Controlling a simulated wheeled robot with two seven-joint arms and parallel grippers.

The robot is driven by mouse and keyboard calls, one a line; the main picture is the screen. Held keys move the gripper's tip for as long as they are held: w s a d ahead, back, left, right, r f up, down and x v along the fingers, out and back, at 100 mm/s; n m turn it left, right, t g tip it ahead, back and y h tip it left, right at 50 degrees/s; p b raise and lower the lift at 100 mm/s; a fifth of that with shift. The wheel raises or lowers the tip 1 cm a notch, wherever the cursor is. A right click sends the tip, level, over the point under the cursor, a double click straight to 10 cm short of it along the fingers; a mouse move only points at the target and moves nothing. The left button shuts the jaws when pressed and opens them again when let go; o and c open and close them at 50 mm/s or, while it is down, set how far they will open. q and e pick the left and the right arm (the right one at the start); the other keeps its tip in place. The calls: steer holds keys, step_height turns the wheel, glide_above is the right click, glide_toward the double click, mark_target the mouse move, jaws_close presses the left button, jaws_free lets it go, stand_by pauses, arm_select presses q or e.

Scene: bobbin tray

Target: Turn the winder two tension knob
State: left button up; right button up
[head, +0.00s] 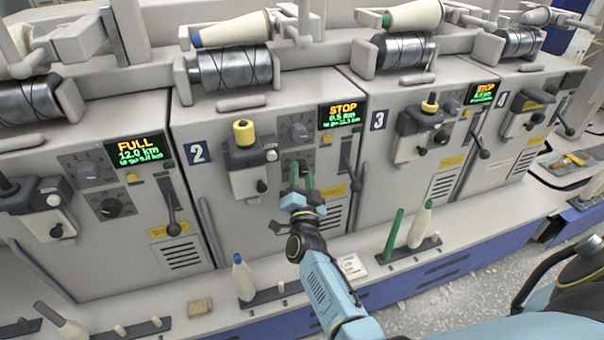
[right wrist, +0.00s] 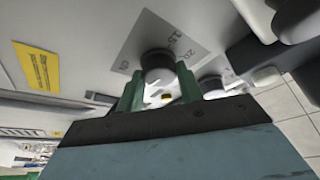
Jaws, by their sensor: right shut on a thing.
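Winder two (head: 230,215) is the grey machine front marked with a dark "2" plate (head: 196,153). Its screen (head: 342,116) reads STOP in orange. My right gripper (head: 301,176) is at its lower dial, with its green fingers shut around a dark round knob. In the right wrist view, the right gripper (right wrist: 160,85) has one finger on each side of the knob (right wrist: 158,65), which stands on a grey scale plate with numbers. In the head view the fingers partly cover this knob. An upper knob (head: 298,131) is uncovered above it. My left gripper is not in view.
A lever (head: 352,165) hangs close to the right of the gripper. A yellow-topped unit (head: 246,160) stands out on the left. Below, a ledge holds a pale cone (head: 242,278), a green tube (head: 393,233) and a card (head: 351,266).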

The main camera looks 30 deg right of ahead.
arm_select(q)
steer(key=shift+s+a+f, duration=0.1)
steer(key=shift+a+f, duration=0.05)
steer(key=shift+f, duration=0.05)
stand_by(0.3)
arm_select(e)
steer(key=o, duration=1)
steer(key=shift+s+a+f, duration=0.1)
steer(key=shift+s, duration=0.05)
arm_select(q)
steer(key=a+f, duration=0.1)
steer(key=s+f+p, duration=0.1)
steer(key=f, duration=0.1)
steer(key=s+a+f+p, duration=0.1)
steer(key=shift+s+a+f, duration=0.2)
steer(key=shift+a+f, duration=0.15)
arm_select(e)
steer(key=v, duration=1.3)
steer(key=shift+a, duration=0.1)
